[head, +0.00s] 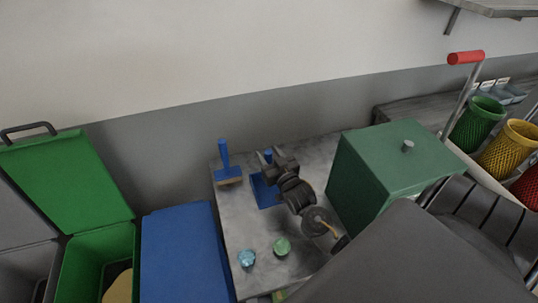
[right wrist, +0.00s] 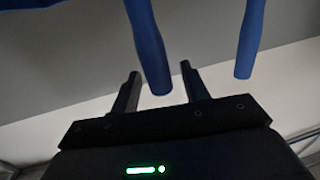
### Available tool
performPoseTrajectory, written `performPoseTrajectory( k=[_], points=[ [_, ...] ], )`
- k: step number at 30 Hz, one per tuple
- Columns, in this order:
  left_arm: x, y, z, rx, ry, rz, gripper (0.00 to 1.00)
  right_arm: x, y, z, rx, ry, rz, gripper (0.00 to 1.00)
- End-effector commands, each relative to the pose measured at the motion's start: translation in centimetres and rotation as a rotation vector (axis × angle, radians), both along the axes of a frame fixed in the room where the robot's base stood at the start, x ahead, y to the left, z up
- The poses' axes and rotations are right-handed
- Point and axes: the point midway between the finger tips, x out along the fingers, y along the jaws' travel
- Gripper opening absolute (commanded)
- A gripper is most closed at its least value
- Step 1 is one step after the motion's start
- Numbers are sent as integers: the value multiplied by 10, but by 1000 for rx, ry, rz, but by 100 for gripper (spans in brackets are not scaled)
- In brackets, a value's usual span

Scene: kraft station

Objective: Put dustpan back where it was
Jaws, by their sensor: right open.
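The blue dustpan (head: 264,193) is on the grey table, its pan partly hidden by my right gripper. My right gripper (head: 275,158) is over the dustpan at its handle, with the fingers open. In the right wrist view the fingers (right wrist: 162,82) are apart, and a blue handle (right wrist: 148,45), seemingly the dustpan's, shows between or just beyond the tips. I cannot tell whether they touch. A blue brush (head: 227,165) stands upright to the left of the dustpan. A second blue handle, seemingly the brush's (right wrist: 250,40), shows in the right wrist view. My left gripper is out of view.
A dark green box (head: 385,165) stands right of my gripper. A light blue crumpled item (head: 246,258) and a green one (head: 281,246) lie at the table's (head: 235,215) front. Blue (head: 180,255) and green (head: 70,180) bins are left. Mesh baskets (head: 478,122) are far right.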

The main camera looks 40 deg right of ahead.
Motion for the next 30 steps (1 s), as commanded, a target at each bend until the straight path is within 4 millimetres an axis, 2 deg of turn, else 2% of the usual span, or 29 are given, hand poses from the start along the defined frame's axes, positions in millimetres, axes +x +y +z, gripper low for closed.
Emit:
performPoseTrajectory(
  k=[2,5,15,21,30],
  points=[
    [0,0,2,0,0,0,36,0,0,4,0,-1,0,45],
    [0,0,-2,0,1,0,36,-10,2,1,0,1,1,45],
    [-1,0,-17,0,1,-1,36,-79,15,-1,0,2,1,45],
    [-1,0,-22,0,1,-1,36,-108,20,1,0,1,0,45],
    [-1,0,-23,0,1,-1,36,-118,21,3,-1,-1,-1,45]
  ],
)
